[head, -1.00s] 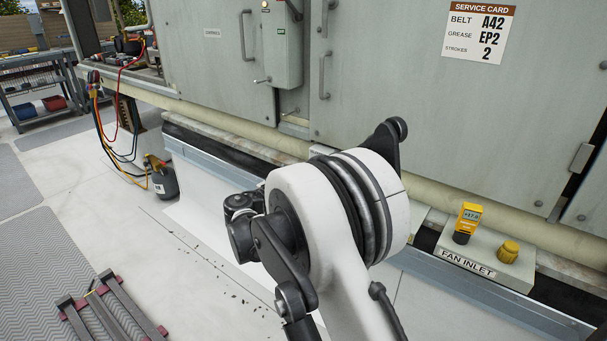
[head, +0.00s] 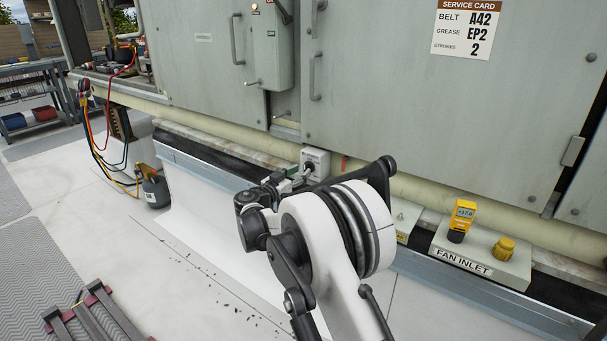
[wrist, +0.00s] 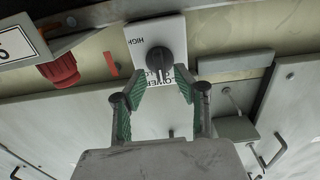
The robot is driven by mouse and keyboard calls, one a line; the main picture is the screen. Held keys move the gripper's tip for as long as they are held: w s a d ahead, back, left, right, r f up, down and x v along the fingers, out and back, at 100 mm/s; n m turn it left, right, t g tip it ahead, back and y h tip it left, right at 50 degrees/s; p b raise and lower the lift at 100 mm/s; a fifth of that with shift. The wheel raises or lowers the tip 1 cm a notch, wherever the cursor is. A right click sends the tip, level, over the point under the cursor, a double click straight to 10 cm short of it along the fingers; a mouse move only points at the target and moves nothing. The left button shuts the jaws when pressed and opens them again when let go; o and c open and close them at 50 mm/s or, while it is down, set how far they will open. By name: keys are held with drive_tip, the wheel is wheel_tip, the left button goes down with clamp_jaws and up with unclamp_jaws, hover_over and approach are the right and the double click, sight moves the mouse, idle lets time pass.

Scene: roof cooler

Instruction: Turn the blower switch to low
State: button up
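The blower switch is a black knob (wrist: 159,62) on a white plate (wrist: 177,31), in the upper middle of the wrist view. The plate reads HIGH left of the knob; other lettering below is partly covered. I cannot tell the knob's exact setting. The switch plate also shows in the head view (head: 318,158), low on the cabinet. My gripper (wrist: 160,84) is open, with green-padded fingers left and right of the knob's lower end. The knob shows between the fingertips, and no contact is visible. In the head view my gripper (head: 287,182) is small, just left of the plate.
A cream pipe (head: 410,190) runs along the cabinet base. A red knob (wrist: 60,70) sits left of the switch in the wrist view. A FAN INLET box (head: 515,262) with a yellow meter (head: 462,218) stands at right. The floor at left is mostly open.

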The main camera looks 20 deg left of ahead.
sight(307, 168)
drive_tip(key=shift+x, duration=1.25)
drive_tip(key=shift+c, duration=0.3)
clamp_jaws()
drive_tip(key=shift+m, duration=0.4)
drive_tip(key=m, duration=0.3)
drive_tip(key=shift+d, duration=0.1)
drive_tip(key=shift+m, duration=2.2)
drive_tip(key=shift+o, duration=0.3)
unclamp_jaws()
